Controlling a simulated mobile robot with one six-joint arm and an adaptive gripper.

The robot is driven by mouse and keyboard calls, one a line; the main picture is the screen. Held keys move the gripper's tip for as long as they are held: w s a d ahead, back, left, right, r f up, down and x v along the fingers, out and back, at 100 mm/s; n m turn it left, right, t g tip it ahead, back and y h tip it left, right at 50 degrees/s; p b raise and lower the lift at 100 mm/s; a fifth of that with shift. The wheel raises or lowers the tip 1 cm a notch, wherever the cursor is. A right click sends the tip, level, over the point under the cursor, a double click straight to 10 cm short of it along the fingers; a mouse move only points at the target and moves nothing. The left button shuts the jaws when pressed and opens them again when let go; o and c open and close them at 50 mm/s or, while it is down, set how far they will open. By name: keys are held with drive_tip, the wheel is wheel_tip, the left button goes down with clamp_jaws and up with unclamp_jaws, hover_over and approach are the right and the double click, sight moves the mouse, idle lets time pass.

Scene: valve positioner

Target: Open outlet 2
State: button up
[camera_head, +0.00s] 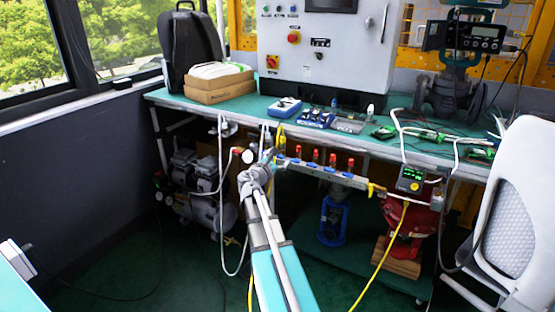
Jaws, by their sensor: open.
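A pale manifold bar (322,171) with a row of several small red-topped outlet valves (332,160) hangs under the front edge of the green workbench. Blue fittings show along it. Outlet numbers are too small to read, so I cannot tell which valve is outlet 2. My arm reaches up from the bottom of the view, and my gripper (266,160) is at the left end of the manifold, near a round gauge (245,155). The gripper is open; its fingers are small and hard to make out. I see no contact with a red valve.
The green bench (235,112) runs above the manifold. A compressor (195,185) stands below left. A small display box (411,179) and a yellow hose (392,245) are right of the manifold. A white chair (512,215) stands at right. Floor in front is mostly clear.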

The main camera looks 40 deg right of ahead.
drive_tip(key=shift+a, duration=0.1)
drive_tip(key=v, duration=1.1)
drive_tip(key=shift+s+a, duration=0.2)
drive_tip(key=shift+a, duration=0.15)
drive_tip(key=shift+w, duration=0.1)
drive_tip(key=c, duration=0.6)
drive_tip(key=shift+w+m, duration=0.15)
drive_tip(key=shift+m, duration=0.35)
drive_tip(key=shift+w+a+f+m+g+h, duration=0.1)
drive_tip(key=shift+w+a+m+g+h, duration=0.6)
drive_tip(key=shift+m, duration=2.15)
drive_tip(key=shift+w+a+r+m+g+y, duration=0.2)
drive_tip(key=shift+w+m+g, duration=0.65)
drive_tip(key=shift+m+g, duration=1.35)
drive_tip(key=shift+w+a+f+m+g+h, duration=0.2)
drive_tip(key=shift+w+a+m+g, duration=0.5)
drive_tip(key=shift+m, duration=2.75)
drive_tip(key=shift+w+d, duration=0.1)
drive_tip(key=shift+d, duration=0.1)
